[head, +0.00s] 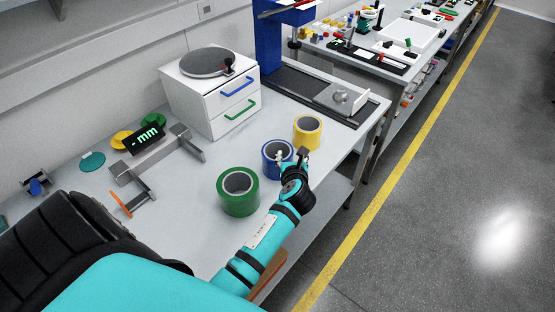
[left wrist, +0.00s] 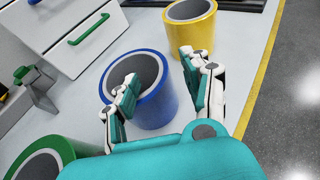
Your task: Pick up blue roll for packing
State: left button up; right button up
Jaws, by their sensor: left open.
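The blue roll (head: 270,160) stands on the grey table between a green roll (head: 238,192) and a yellow roll (head: 307,133). In the left wrist view the blue roll (left wrist: 155,103) lies just ahead of my left gripper (left wrist: 158,75), and its hollow core faces up. My left gripper (head: 290,158) is open, with its fingers apart at the near side of the blue roll. One finger overlaps the roll's rim in the left wrist view; I cannot tell whether it touches. The gripper hides part of the blue roll in the head view. My right gripper is not in view.
A white drawer cabinet (head: 208,97) with a turntable stands behind the rolls. A digital caliper (head: 150,139) lies at the left. A blue-columned device (head: 268,45) stands at the back. The table's edge runs close to the right of the rolls.

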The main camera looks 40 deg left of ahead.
aim_at(290, 151)
pick_arm(q)
jog(key=x, duration=0.4)
jog(key=shift+w+a+f, duration=0.2)
jog(key=shift+w, duration=0.05)
jog(key=shift+s+r, duration=0.1)
jog(key=shift+c, duration=0.5)
grip_shut()
